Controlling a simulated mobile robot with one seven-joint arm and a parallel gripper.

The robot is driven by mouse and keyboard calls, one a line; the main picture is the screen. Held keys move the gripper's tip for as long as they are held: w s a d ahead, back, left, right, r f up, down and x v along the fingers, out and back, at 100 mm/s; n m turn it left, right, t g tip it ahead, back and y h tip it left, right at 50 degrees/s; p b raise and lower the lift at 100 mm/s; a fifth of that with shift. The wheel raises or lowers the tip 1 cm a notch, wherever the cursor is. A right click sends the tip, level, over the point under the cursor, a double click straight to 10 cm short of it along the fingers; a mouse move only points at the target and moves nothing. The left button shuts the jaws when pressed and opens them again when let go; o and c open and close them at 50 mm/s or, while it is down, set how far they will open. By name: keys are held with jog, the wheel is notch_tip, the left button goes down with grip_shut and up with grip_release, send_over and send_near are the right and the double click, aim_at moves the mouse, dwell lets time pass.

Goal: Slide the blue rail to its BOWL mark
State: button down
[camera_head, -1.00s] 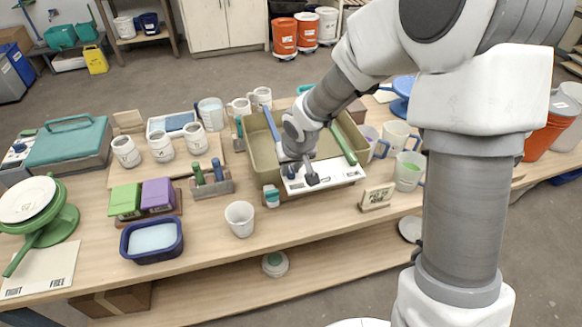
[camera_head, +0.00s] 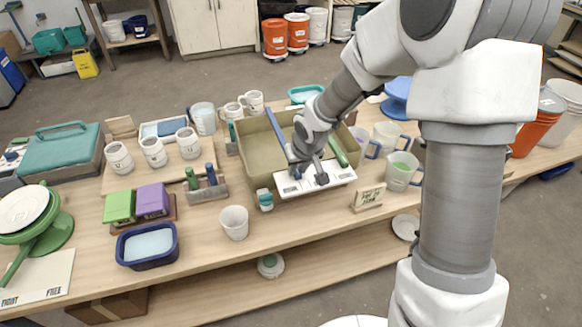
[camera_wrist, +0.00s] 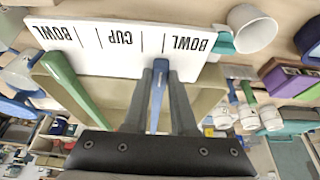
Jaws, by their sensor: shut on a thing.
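The blue rail (camera_head: 275,128) lies across the olive basin (camera_head: 253,160), near its left part. A white board (camera_head: 334,177) with black marks runs along the basin's near side. In the wrist view the board (camera_wrist: 100,62) reads BOWL, CUP, BOWL. My gripper (camera_head: 308,177) is at the rail's near end; in the wrist view its fingers (camera_wrist: 160,66) flank the blue rail (camera_wrist: 157,100) and are shut on it. The rail's end points between CUP and the picture-right BOWL. A green rail (camera_head: 338,151) lies to the right, near the other BOWL in the wrist view.
A white cup (camera_head: 234,222) and a small teal-topped jar (camera_head: 265,199) stand left of the board. A small sign (camera_head: 369,196) and mugs (camera_head: 403,170) stand to the right. A holder with green and blue handles (camera_head: 208,188) is further left. My arm hides part of the basin.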

jog(key=c, duration=0.7)
grip_release()
jog(key=shift+r, duration=0.1)
jog(key=p+v, duration=0.4)
jog(key=v, duration=1.3)
jog(key=shift+s, duration=0.2)
